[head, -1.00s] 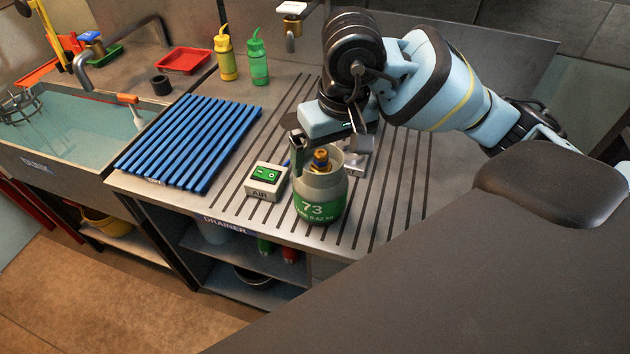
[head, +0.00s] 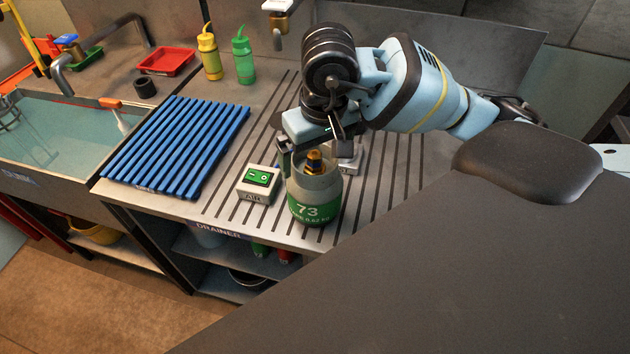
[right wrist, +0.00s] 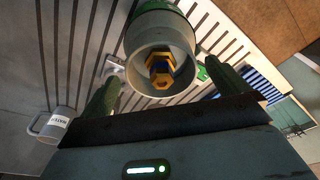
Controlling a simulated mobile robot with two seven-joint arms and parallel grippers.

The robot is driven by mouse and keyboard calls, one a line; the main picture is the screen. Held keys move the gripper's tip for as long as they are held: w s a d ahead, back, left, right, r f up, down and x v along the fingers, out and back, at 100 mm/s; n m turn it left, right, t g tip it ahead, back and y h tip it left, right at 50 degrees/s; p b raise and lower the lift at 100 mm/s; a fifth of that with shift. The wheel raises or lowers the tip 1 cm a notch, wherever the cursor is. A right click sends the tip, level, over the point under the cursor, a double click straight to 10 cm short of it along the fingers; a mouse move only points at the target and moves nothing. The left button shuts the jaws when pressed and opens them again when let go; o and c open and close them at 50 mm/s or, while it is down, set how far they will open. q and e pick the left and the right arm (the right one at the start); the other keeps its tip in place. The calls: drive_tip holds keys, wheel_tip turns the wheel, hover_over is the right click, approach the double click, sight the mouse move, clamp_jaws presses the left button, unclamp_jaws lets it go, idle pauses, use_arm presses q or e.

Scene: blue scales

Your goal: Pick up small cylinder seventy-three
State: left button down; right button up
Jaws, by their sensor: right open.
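Small cylinder 73 (head: 308,205) stands upright on the grooved drainer. It has a grey body, a green band with a white "73" and a brass valve in its top collar. In the right wrist view its grey collar (right wrist: 181,37) and brass valve show straight ahead. My right gripper (head: 314,158) is open at the cylinder's top, with one finger on each side of the collar in the right wrist view (right wrist: 160,82). I cannot tell whether a finger touches it. The far finger is mostly hidden in the head view. My left gripper is not in view.
A switch box (head: 258,184) with a green top stands close left of the cylinder. A blue slatted mat (head: 175,146) lies further left, beside the sink (head: 60,130). Yellow (head: 210,58) and green (head: 243,60) bottles stand behind. A mug (right wrist: 55,122) shows in the right wrist view.

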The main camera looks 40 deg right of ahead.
sight(314, 167)
drive_tip(key=shift+w+f, duration=0.2)
drive_tip(key=shift+f, duration=0.9)
drive_tip(key=shift+w+f, duration=0.15)
drive_tip(key=shift+f, duration=0.95)
drive_tip(key=shift+r, duration=0.1)
drive_tip(key=c, duration=1.6)
